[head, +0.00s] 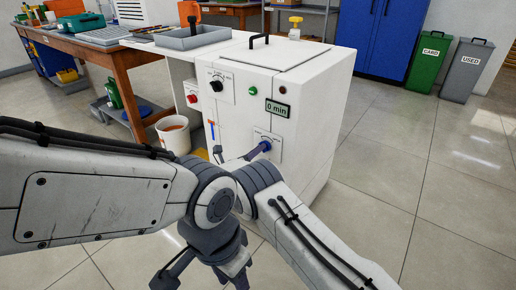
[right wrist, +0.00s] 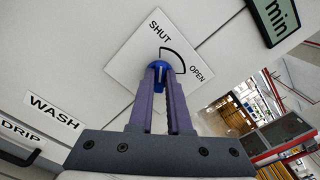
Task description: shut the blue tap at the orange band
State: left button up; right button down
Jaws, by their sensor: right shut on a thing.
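The blue tap (head: 265,146) sits on a white SHUT/OPEN plate on the front of the white cabinet (head: 314,150). My right gripper (head: 256,152) is shut on it. In the right wrist view the blue tap (right wrist: 158,68) is between the purple fingertips, below an arc from SHUT to OPEN. The fingers hide much of the handle, so its exact angle is unclear. Left of it on the cabinet is a narrow upright gauge (head: 211,130), blue with an orange-red part at its top. A separate orange band cannot be made out. My left gripper (head: 204,281) is low, partly cut off.
The cabinet also bears a black knob (head: 216,86), a green button (head: 253,91) and a "0 min" display (head: 277,108). A white bucket (head: 173,135) stands to its left by a wooden bench (head: 121,62).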

pick_arm(q)
jog(key=shift+r, duration=0.2)
pick_arm(e)
jog(key=shift+a+n, duration=0.15)
jog(key=shift+n, duration=0.35)
jog(key=c, duration=0.9)
grip_release()
jog(key=shift+o, duration=0.2)
